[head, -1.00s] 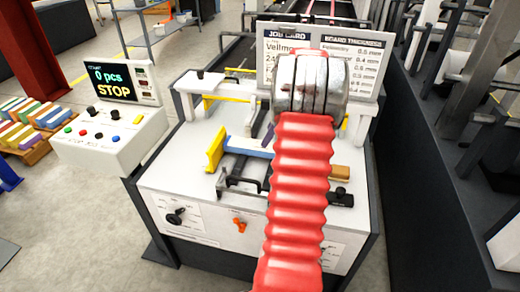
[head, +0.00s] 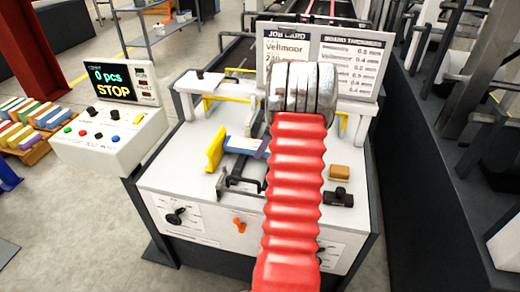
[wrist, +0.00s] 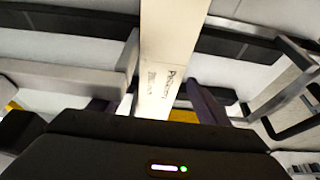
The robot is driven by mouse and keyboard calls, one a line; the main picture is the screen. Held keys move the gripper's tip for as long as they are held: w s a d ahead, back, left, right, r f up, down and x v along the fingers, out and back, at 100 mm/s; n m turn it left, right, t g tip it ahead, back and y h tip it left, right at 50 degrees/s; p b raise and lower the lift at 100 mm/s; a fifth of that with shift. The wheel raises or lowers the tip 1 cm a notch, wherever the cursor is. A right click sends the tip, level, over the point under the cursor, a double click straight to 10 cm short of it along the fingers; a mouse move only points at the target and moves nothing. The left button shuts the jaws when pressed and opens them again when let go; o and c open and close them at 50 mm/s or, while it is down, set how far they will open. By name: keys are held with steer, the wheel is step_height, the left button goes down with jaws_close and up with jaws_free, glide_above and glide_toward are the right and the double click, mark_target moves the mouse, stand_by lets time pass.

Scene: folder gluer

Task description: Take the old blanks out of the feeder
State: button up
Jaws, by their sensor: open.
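The old blanks appear as a short stack with a pale top and blue side (head: 243,144) in the feeder (head: 190,165), beside a yellow guide. Its right end is hidden behind my red-sleeved arm. In the wrist view, a pale printed strip (wrist: 172,55), apparently the stack's top, runs between my two purple fingers. My gripper (wrist: 152,103) is open, with one finger on each side of the strip and visible room around it. In the head view, only a bit of a purple finger (head: 263,150) shows at the stack's right. I cannot tell its height over the stack.
A tan block (head: 339,172) and a black knobbed piece (head: 339,196) sit on the deck at right. The job card board (head: 290,45) stands behind. The control box (head: 110,130) reads STOP, 0 pcs. A black bracket (head: 235,183) lies in front of the stack.

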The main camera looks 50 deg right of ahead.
steer(key=shift+f, duration=0.1)
steer(key=shift+c, duration=0.2)
steer(key=c, duration=1.4)
step_height(320, 180, up, 18)
steer(key=shift+r, duration=0.1)
stand_by(0.4)
stand_by(0.4)
